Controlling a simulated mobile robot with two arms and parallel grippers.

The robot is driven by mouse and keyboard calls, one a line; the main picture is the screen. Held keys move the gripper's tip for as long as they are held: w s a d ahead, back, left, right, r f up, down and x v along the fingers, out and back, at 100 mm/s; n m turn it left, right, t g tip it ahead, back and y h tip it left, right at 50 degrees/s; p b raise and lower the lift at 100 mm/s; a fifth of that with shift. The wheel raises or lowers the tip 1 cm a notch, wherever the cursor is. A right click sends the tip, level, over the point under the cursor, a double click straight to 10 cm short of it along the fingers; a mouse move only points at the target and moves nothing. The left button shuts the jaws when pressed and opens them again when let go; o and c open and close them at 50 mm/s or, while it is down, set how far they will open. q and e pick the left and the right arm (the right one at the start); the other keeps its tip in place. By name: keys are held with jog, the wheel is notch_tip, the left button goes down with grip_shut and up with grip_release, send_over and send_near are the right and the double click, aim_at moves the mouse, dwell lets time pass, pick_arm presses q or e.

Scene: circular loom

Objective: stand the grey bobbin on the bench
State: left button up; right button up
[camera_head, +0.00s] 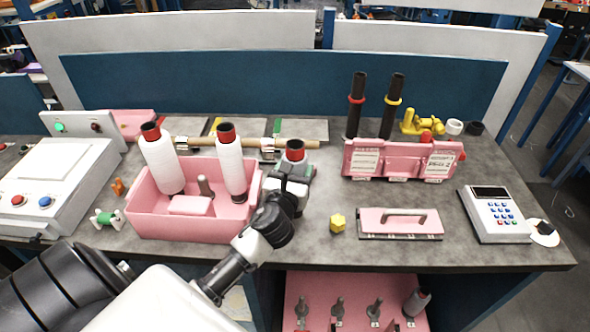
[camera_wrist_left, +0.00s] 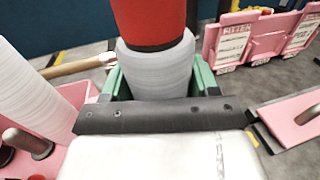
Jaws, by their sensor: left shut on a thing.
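The grey bobbin (camera_head: 295,156) has pale grey yarn and a red tube end. It is upright, just right of the pink bin. My left gripper (camera_head: 290,175) is shut on it. In the left wrist view the bobbin (camera_wrist_left: 157,68) sits between the green fingers of my left gripper (camera_wrist_left: 158,82), red end up. Its lower end is hidden by the gripper, so I cannot tell whether it touches the grey bench (camera_head: 315,235). My right gripper is not in view.
A pink bin (camera_head: 185,228) holds two white bobbins (camera_head: 163,165) with red ends. To the right are a yellow nut (camera_head: 338,222), a pink plate with a handle (camera_head: 375,225), a pink card rack (camera_head: 395,160) and a keypad box (camera_head: 492,215). Bench around the nut is clear.

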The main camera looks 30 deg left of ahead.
pick_arm(q)
jog(key=shift+f, duration=0.15)
jog(key=o, duration=1.6)
jog(key=shift+o, duration=0.2)
jog(key=b+v, duration=0.2)
jog(key=v, duration=0.8)
jog(key=shift+s+d, duration=0.15)
jog(key=shift+s, duration=0.25)
